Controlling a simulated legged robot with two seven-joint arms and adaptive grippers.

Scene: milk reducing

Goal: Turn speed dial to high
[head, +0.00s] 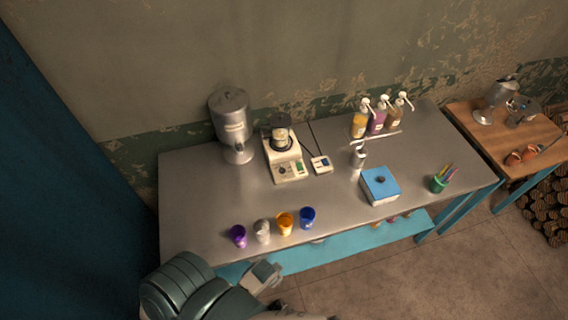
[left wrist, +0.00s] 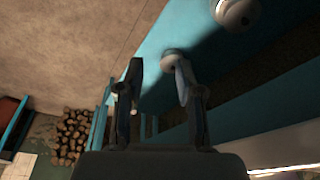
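A cream machine (head: 286,168) with a dark round top stands on the metal table, left of centre in the head view. Its sloped front carries small green and dark controls; which one is the speed dial, and its setting, is too small to tell. My left gripper (head: 264,277) is low in the head view, in front of the table's near edge and well away from the machine. In the left wrist view its two fingers (left wrist: 157,66) are apart with nothing between them. My right gripper is not in view.
Purple, grey, orange and blue cups (head: 285,223) line the table's (head: 210,205) near edge, between my left gripper and the machine. A metal urn (head: 232,125) stands left of the machine. Pump bottles (head: 377,120), a metal pitcher (head: 359,157) and a blue-topped box (head: 380,186) stand right.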

